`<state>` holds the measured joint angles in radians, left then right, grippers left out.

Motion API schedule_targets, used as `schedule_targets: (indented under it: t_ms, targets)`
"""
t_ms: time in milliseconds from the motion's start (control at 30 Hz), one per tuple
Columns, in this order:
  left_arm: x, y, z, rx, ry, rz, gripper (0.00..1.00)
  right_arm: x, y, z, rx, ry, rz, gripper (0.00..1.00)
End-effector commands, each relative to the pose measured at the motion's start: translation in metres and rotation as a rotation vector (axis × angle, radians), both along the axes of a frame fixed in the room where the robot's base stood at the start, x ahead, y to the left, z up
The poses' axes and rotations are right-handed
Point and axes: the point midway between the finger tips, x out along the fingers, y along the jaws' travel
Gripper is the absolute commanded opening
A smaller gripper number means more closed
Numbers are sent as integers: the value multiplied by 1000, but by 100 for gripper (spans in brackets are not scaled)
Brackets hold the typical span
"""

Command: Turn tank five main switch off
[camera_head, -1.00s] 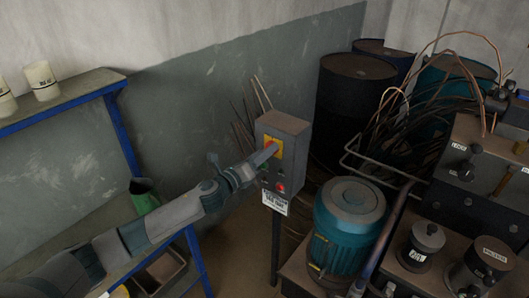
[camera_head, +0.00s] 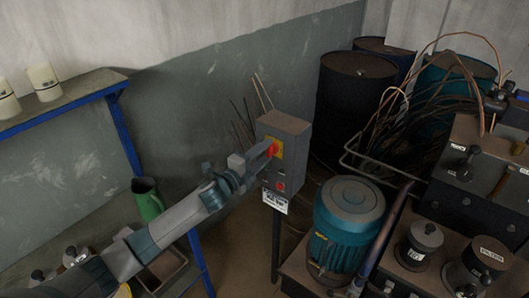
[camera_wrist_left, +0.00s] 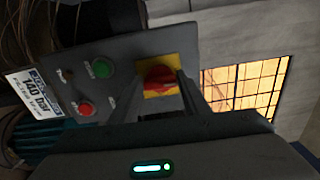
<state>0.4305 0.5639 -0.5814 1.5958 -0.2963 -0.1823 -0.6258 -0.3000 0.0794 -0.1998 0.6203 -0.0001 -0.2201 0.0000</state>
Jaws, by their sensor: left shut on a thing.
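The grey switch box (camera_head: 285,135) stands on a post in the middle of the head view. Its main switch is a red knob on a yellow plate (camera_head: 277,147), partly hidden by my gripper there. In the left wrist view the red knob (camera_wrist_left: 158,78) sits on its yellow plate between my fingers. My left gripper (camera_head: 268,151) is shut on the red knob. A green button (camera_wrist_left: 101,68) and a red button (camera_wrist_left: 85,109) are on the same panel, with a white label (camera_head: 275,201) below the box. My right gripper is not in view.
A teal motor (camera_head: 348,225) stands right of the box, near a bent metal rail. Dark drums (camera_head: 352,105) and loose cables stand behind. A blue-framed shelf (camera_head: 110,90) with white canisters and a green jug (camera_head: 147,200) are at the left.

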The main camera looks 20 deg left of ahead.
Motion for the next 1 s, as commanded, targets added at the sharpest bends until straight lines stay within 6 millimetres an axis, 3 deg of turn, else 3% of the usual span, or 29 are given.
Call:
schedule_targets:
  t_ms: [567, 600, 667, 1000]
  targets:
    - [0, 0, -1, -50, 19, 1, 20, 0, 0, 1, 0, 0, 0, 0]
    - [0, 0, -1, -50, 19, 1, 44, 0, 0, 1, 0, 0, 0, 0]
    - [0, 0, -1, -49, 19, 1, 59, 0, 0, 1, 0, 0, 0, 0]
    - [0, 0, -1, -48, 18, 0, 61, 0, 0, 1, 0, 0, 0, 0]
